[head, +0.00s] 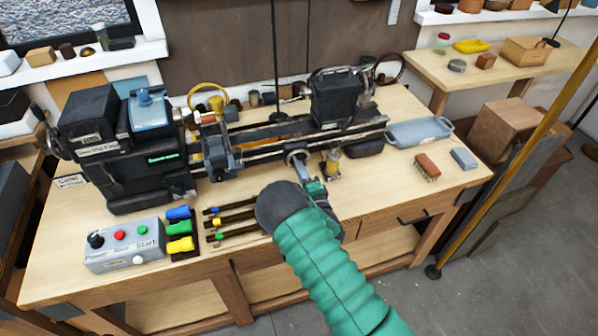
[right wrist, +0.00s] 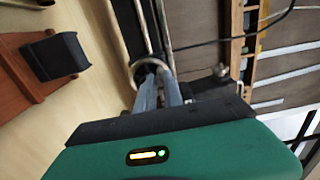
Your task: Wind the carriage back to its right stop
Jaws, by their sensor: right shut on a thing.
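The lathe (head: 160,148) stands on the wooden bench, with its bed rails running to the right. A grey block that looks like the carriage (head: 222,158) sits on the rails just right of the headstock, well left of the rails' right end. A round metal handwheel (head: 295,156) is at the front of the bed. My right gripper (head: 302,172) is shut at this wheel, reaching in from the front. In the right wrist view its fingers (right wrist: 162,88) meet the curved rim of the wheel (right wrist: 148,66); the exact grip is partly hidden. My left gripper is out of view.
The dark tailstock (head: 336,97) stands on the right part of the bed. A control box (head: 125,245) and tools (head: 230,218) lie at the bench's front. A grey tray (head: 420,132), a brush (head: 427,167) and a small blue-grey block (head: 463,158) lie to the right.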

